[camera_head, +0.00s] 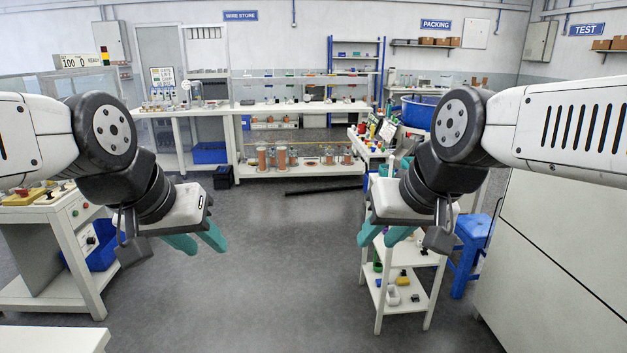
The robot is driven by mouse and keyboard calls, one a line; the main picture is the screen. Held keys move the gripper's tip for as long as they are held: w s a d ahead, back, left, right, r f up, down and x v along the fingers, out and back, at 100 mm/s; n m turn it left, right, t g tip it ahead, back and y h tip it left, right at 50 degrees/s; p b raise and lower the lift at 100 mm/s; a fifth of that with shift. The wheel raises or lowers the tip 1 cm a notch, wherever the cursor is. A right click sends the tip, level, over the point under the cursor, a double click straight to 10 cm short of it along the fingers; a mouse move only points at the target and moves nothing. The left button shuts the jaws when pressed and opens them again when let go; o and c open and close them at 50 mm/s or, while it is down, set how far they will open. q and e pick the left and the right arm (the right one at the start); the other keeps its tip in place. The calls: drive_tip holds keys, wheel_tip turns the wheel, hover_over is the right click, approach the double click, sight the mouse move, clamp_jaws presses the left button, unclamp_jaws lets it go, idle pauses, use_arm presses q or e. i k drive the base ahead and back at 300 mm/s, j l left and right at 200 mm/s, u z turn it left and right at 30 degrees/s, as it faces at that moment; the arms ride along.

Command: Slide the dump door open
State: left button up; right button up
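My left gripper (205,247) hangs in the air at left centre, its two teal fingers apart with nothing between them. My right gripper (377,242) hangs in the air right of centre, also with its teal fingers apart and empty. It is in front of a white shelf cart. I cannot make out a dump door in this view. Neither gripper touches anything.
A white workstation (62,245) with knobs and buttons stands at left. The white cart (402,322) holds small parts. A blue stool (470,240) and large pale cabinet (560,260) are at right. Long benches (270,107) line the back.

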sight(408, 142)
drive_tip(key=i+z, duration=0.1)
drive_tip(key=i, duration=0.95)
drive_tip(key=i+j+z, duration=0.1)
drive_tip(key=i, duration=0.9)
drive_tip(key=i+j+z, duration=0.15)
drive_tip(key=i+z, duration=0.3)
drive_tip(key=i, duration=0.85)
